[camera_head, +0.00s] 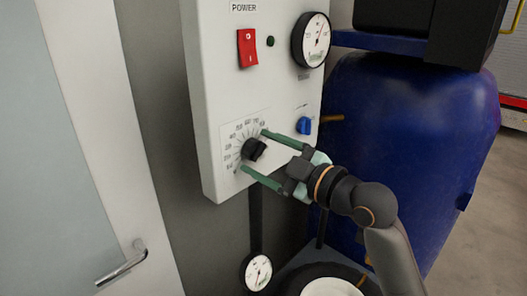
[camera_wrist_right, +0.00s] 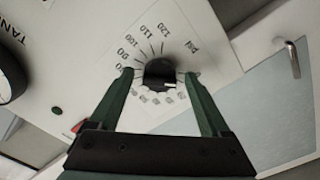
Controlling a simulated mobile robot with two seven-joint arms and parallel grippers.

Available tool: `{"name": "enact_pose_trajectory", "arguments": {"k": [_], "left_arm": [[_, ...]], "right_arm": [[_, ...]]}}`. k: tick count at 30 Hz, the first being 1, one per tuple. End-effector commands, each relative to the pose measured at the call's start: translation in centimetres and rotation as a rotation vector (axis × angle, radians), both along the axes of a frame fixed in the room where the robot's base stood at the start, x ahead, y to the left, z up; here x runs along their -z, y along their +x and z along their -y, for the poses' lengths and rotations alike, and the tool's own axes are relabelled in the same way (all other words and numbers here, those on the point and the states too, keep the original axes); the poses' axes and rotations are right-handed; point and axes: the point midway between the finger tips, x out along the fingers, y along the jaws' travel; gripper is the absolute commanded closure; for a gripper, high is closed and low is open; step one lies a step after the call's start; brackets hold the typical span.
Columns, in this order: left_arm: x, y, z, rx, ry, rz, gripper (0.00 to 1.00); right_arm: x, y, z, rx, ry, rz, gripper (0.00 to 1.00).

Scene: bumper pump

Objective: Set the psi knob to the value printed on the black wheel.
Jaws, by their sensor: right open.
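The psi knob (camera_head: 253,149) is black and sits on a printed scale low on the white panel. In the right wrist view the knob (camera_wrist_right: 160,74) is ringed by printed numbers, with 90 to 120 readable. A pale mark shows on its lower right side. My right gripper (camera_head: 254,151) is open, its green fingers on opposite sides of the knob; I cannot tell whether they touch it. A black wheel with a pale centre (camera_head: 330,287) is partly visible at the bottom edge; no printed value is readable there. My left gripper is not in view.
The panel (camera_head: 215,110) also carries a red power switch (camera_head: 247,47), a gauge (camera_head: 313,40) and a blue knob (camera_head: 304,125). A blue tank (camera_head: 400,140) stands to the right. A small gauge (camera_head: 257,271) is below. A door handle (camera_head: 121,266) is at the left.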

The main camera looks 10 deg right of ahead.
Motion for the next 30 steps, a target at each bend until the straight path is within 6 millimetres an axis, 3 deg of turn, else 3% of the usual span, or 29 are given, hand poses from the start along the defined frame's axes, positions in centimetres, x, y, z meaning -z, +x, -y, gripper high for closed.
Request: {"name": "enact_pose_trajectory", "arguments": {"k": [6, 27, 30], "left_arm": [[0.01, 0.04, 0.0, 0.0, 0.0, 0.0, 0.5], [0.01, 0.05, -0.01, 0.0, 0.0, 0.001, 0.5], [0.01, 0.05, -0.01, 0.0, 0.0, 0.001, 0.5]], "right_arm": [[0.01, 0.01, -0.01, 0.0, 0.0, 0.0, 0.2], [0.05, -0.01, 0.02, -0.001, 0.0, -0.001, 0.99], [0.06, -0.02, 0.01, 0.0, 0.0, -0.002, 1.0]]}}
